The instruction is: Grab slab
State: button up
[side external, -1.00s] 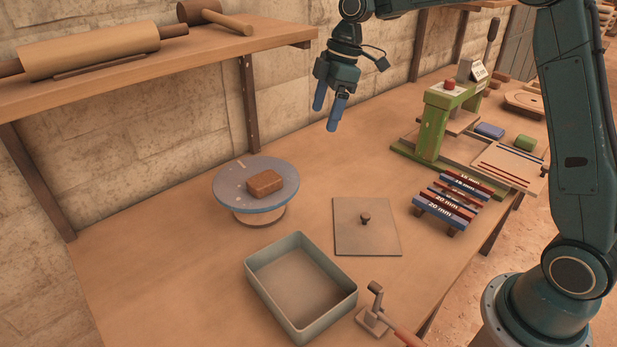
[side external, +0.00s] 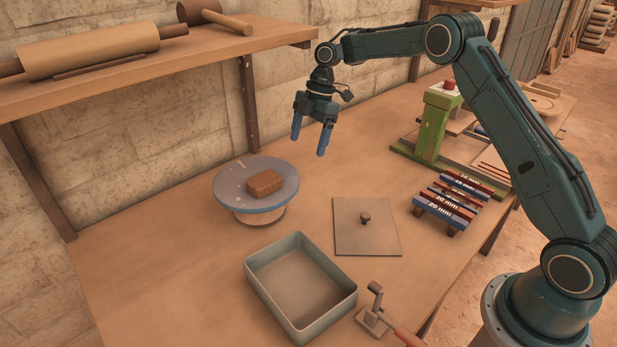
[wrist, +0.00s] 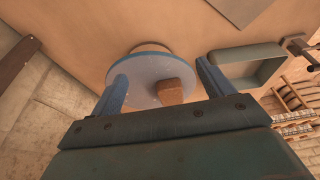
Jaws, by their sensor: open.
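The slab is a brown block (side external: 265,182) lying on a round blue-grey turntable (side external: 230,196) in the side view. In the wrist view the slab (wrist: 171,92) shows between my fingers, on the turntable (wrist: 140,72), nearer the right finger. My gripper (side external: 309,148) is open and empty, with its blue fingers pointing down. It hangs in the air above the table, up and to the right of the slab, and touches nothing. The wrist view also shows my gripper (wrist: 160,86) with its fingers spread wide.
An open grey tray (side external: 252,275) stands in front of the turntable. A flat lidded plate (side external: 350,235) with a knob lies to its right. A rack of marked bars (side external: 440,208) and a green press (side external: 432,130) stand further right. A wooden shelf (side external: 100,75) overhangs the left back.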

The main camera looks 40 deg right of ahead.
send_over(264, 178)
jog(key=d, duration=0.3)
jog(key=shift+s, duration=0.15)
jog(key=shift+a, duration=0.4)
jog(key=shift+a+f, duration=0.1)
jog(key=shift+a, duration=0.2)
jog(key=shift+x, duration=2.35)
jog(key=shift+d, duration=0.1)
jog(key=c, duration=1.2)
